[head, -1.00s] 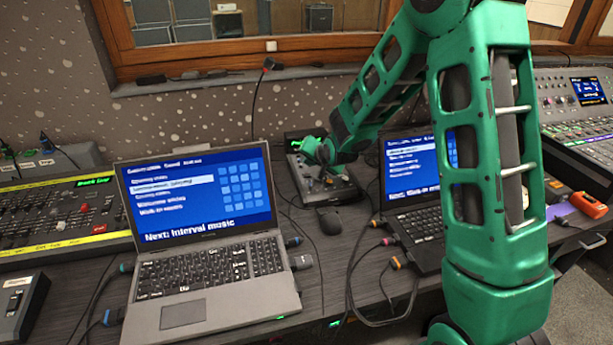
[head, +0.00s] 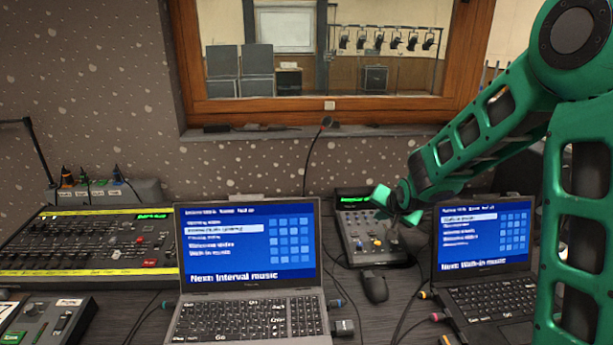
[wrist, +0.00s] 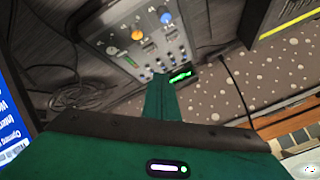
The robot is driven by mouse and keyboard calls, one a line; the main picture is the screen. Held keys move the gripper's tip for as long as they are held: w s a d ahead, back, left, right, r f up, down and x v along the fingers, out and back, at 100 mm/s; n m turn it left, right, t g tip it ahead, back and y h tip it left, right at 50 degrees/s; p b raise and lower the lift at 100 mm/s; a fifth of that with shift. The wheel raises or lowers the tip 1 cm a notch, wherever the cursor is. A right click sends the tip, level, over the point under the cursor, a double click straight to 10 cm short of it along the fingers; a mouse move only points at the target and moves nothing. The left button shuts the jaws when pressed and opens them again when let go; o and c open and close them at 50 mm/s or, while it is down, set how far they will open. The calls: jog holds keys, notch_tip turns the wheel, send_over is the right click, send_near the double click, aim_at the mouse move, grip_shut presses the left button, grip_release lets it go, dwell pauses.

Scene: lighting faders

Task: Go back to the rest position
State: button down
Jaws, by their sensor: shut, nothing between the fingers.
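My gripper (head: 394,206) hangs over the small fader console (head: 372,246) at the centre right in the head view, apart from the desk as far as I can tell. Its green fingers show shut and empty in the wrist view (wrist: 161,98), pointing towards the console (wrist: 140,45) with its orange and blue knobs. My green arm comes in from the right, bent at a high elbow, and hides part of the right side of the desk.
A laptop (head: 249,248) stands open at the centre and a second one (head: 483,240) beside my arm. A mouse (head: 375,287) lies below the console. A large mixer (head: 88,243) is at left. A gooseneck microphone (head: 315,150) rises behind; a window (head: 320,60) is above.

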jog(key=s+d+r+g+h, duration=0.1)
jog(key=s+d+r+g, duration=0.1)
jog(key=s+d, duration=0.6)
jog(key=s+d+r+g+h, duration=0.15)
jog(key=s+d, duration=0.25)
jog(key=s, duration=0.8)
jog(key=s+r+g+y, duration=0.1)
jog(key=s+g, duration=0.1)
jog(key=s, duration=1)
jog(key=s+r+n+g+y, duration=0.1)
jog(key=s+g+y, duration=0.1)
jog(key=s, duration=1)
jog(key=shift+s+d+r+g, duration=0.15)
jog(key=shift+s+r+g, duration=0.1)
jog(key=shift+g, duration=0.5)
jog(key=shift+w, duration=0.1)
jog(key=shift+w+f, duration=0.25)
jog(key=shift+w, duration=0.35)
